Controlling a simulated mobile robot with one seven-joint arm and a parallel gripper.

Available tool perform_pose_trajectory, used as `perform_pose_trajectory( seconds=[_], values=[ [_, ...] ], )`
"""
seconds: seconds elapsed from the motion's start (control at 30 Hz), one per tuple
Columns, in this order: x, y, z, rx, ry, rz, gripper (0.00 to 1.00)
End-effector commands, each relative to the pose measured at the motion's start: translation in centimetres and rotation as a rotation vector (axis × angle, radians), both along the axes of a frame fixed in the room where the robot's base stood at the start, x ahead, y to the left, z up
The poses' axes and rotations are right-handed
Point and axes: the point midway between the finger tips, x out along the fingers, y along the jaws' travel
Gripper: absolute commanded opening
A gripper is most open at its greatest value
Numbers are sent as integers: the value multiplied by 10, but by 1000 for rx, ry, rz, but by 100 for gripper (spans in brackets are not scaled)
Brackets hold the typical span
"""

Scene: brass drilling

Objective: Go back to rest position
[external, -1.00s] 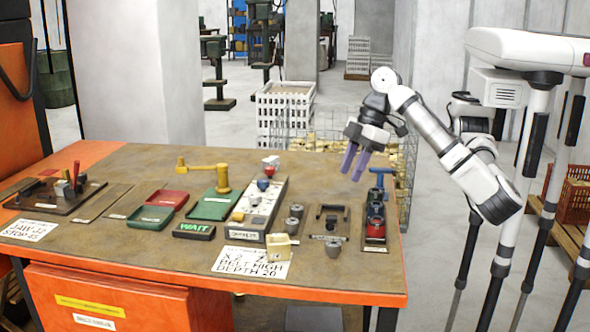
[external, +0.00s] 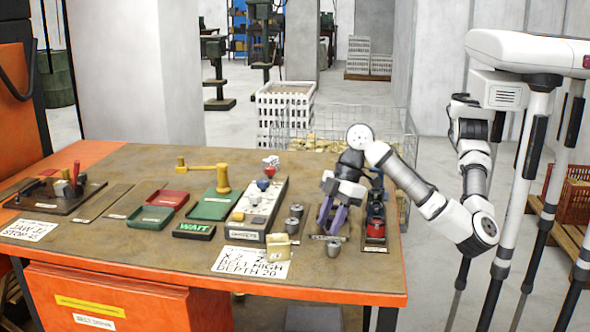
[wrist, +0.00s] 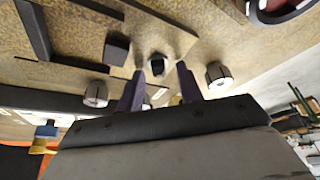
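My gripper (external: 332,220) has purple fingers and points down over the right part of the workbench (external: 140,235). Its fingers are apart, and the wrist view also shows the gripper (wrist: 160,70) open with a gap between the tips. A rounded grey part (wrist: 178,38) shows beyond the fingertips. Whether the fingers touch anything on the bench cannot be told. My gripper partly hides a dark fixture on the bench.
A red and black vise (external: 375,222) with a blue handle stands just right of my gripper. A long grey block with knobs (external: 258,208), a brass-coloured block (external: 278,250) and green trays (external: 213,205) lie to the left. A wire basket (external: 325,140) stands behind the bench.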

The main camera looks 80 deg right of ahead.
Motion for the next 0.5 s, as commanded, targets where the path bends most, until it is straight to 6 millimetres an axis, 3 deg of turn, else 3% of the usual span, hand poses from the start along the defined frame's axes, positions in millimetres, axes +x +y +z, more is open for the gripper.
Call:
perform_pose_trajectory(
  seconds=[0.5],
  values=[
    [0,0,3,6,1,371,36]
  ],
)
